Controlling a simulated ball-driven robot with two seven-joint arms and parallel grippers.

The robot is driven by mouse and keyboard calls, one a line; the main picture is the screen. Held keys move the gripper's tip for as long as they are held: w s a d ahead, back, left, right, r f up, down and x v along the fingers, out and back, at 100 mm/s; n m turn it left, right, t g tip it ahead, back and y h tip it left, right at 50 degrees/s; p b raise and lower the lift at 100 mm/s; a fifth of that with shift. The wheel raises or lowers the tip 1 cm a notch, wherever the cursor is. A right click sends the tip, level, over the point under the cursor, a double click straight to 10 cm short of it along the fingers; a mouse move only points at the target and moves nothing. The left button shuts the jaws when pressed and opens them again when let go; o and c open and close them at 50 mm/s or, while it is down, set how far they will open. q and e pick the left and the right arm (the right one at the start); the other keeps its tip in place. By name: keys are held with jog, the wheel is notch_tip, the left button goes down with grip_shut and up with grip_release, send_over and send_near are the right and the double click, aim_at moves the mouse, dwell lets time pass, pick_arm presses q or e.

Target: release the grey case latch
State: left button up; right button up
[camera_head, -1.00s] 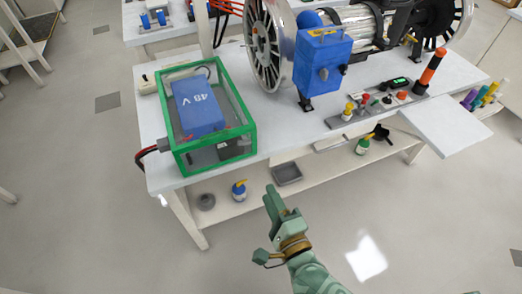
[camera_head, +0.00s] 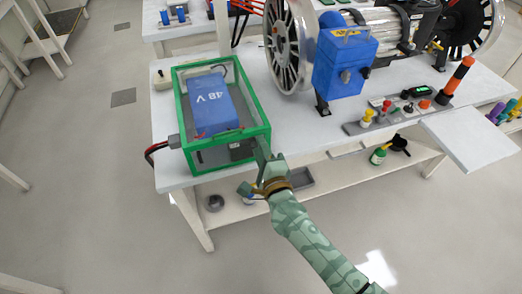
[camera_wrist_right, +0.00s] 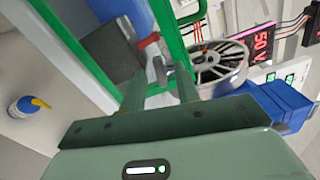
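The clear case with a green frame (camera_head: 262,106) stands on the left part of the white workbench, with a blue 48 V battery (camera_head: 212,105) inside. My right gripper (camera_head: 265,156) is at the case's front right corner. In the right wrist view its two fingers (camera_wrist_right: 160,88) are apart, reaching toward the green frame. A small grey latch-like piece (camera_wrist_right: 159,70) with a red part beside it shows between the fingertips. I cannot tell whether the fingers touch it. In the head view the gripper hides this spot. My left gripper is not in view.
A blue box (camera_head: 342,62) and a large spoked wheel (camera_head: 290,45) stand right of the case. A panel of coloured knobs (camera_head: 385,116) lies further right. The lower shelf (camera_head: 325,172) holds a grey tray (camera_head: 302,179) and bottles. The floor in front is clear.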

grip_shut()
jog(key=n+p, duration=0.1)
jog(key=n, duration=0.1)
jog(key=shift+f+n, duration=0.1)
jog(key=shift+n, duration=0.2)
grip_release()
jog(key=shift+s+p, duration=0.1)
jog(key=shift+p, duration=0.2)
